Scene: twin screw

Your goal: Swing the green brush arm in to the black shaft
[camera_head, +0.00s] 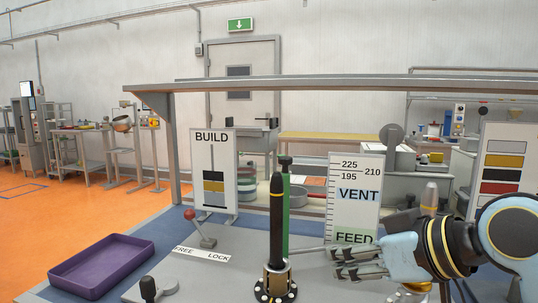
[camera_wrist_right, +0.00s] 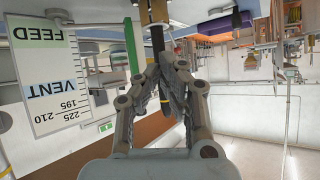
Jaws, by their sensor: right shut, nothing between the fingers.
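The black shaft (camera_head: 277,215) stands upright in a flanged holder on the grey plate, with a thin yellow band near its top. The green brush arm (camera_head: 286,210) is an upright green bar with a black top, just behind and right of the shaft. In the right wrist view the green bar (camera_wrist_right: 130,45) shows beside the dark shaft (camera_wrist_right: 157,38), with a gap between them. My right gripper (camera_head: 337,262) is shut and empty, right of the shaft; its fingers (camera_wrist_right: 172,72) point toward the shaft in the wrist view. My left gripper is not in view.
A red-knobbed lever (camera_head: 190,215) stands by the FREE/LOCK label (camera_head: 202,254). A purple tray (camera_head: 102,266) lies at left. The BUILD board (camera_head: 214,165) and VENT/FEED scale board (camera_head: 356,190) stand behind. A black knob (camera_head: 148,288) sits at the front.

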